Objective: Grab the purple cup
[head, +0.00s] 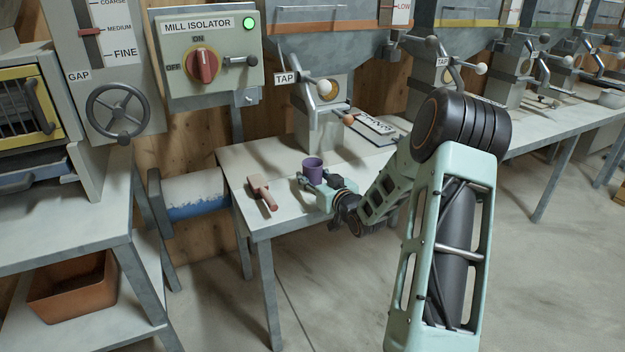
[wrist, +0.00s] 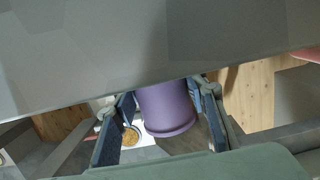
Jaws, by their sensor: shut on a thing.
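The purple cup (head: 313,170) is near the left end of the grey bench, in front of the tap machine in the head view. In the wrist view the cup (wrist: 167,107) fills the space between the two fingers. My gripper (head: 314,182) is shut on the cup, with one finger on each side of it (wrist: 166,115). The cup looks upright in the head view. I cannot tell whether its base touches the bench.
A pinkish-brown scoop (head: 262,191) lies on the bench (head: 240,160) left of the cup. The tap machine (head: 325,110) stands behind, with a clipboard (head: 375,127) to its right. A large grey surface (wrist: 150,45) covers the upper wrist view.

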